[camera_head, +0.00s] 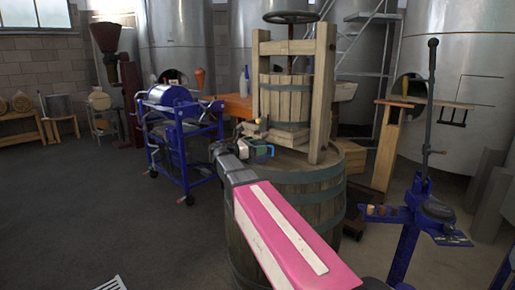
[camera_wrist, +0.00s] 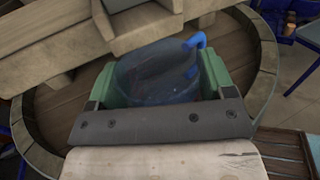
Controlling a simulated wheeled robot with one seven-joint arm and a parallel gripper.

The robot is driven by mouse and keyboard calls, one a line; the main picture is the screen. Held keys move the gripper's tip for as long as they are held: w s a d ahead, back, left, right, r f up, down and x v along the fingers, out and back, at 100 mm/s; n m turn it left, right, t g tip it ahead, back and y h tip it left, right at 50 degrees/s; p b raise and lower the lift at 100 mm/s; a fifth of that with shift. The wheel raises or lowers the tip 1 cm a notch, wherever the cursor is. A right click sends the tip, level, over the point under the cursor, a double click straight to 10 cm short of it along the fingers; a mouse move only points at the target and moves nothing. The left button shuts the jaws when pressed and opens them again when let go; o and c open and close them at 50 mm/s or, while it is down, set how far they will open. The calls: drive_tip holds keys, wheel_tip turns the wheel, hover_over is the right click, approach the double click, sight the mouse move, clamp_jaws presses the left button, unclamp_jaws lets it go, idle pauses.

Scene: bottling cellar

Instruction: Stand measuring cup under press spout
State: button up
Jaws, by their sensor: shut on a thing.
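My gripper (camera_head: 258,150) reaches over the near edge of the barrel top. In the wrist view, its green fingers (camera_wrist: 158,84) are shut on the measuring cup (camera_wrist: 160,72), one finger on each side. The cup is clear bluish plastic with a bright blue handle (camera_wrist: 196,41) at its upper right; it looks small in the head view (camera_head: 262,147). The wooden press (camera_head: 293,97) stands on the barrel. Its wooden spout (camera_wrist: 140,35) is just beyond the cup in the wrist view. I cannot tell whether the cup touches the barrel top or is fully under the spout.
The barrel top (camera_wrist: 66,98) is round, with a raised rim, and bare around the cup. A blue wheeled machine (camera_head: 180,135) stands left of the barrel. A blue stand (camera_head: 418,215) is at the right. Open floor (camera_head: 90,220) lies at the left.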

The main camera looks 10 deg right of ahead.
drive_tip(key=shift+f, duration=0.55)
drive_tip(key=o, duration=0.6)
drive_tip(key=shift+f, duration=0.1)
drive_tip(key=shift+o, duration=0.2)
drive_tip(key=shift+r, duration=0.2)
drive_tip(key=r+v, duration=0.1)
drive_tip(key=v, duration=1.1)
